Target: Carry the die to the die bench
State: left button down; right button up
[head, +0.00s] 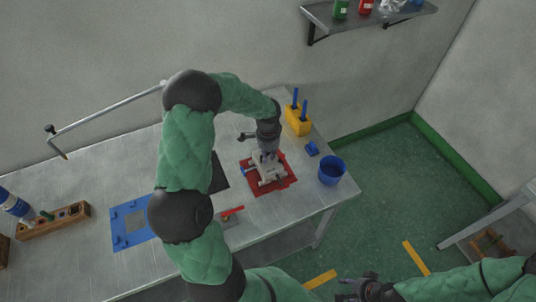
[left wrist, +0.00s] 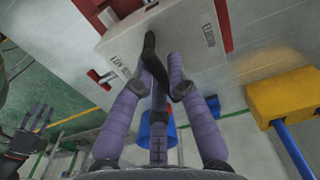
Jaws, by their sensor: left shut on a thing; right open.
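The die (head: 268,173), a pale grey block, is over the red mat (head: 286,186) on the table in the head view. In the left wrist view the die (left wrist: 175,42) shows dark lettering on its face, with red parts at its edges. My left gripper (head: 266,154) points down at the die from above. In the left wrist view its purple fingers (left wrist: 160,85) are shut around a dark part at the die; I cannot tell whether the die is clear of the mat. My right gripper (head: 365,289) is open and empty at the bottom, away from the table.
A blue cup (head: 331,171), small blue block (head: 312,149) and yellow holder (head: 298,121) stand near the table's right end. A separate bench (head: 512,214) stands far right, with green floor between.

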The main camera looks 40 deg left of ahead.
pick_arm(q)
jog(key=shift+w+f, duration=0.1)
jog(key=shift+f, duration=0.15)
jog(key=c, duration=1.2)
grip_release()
jog(key=shift+o, duration=0.2)
jog(key=shift+f, duration=0.1)
jog(key=shift+f, duration=0.15)
notch_tip(320, 180, up, 12)
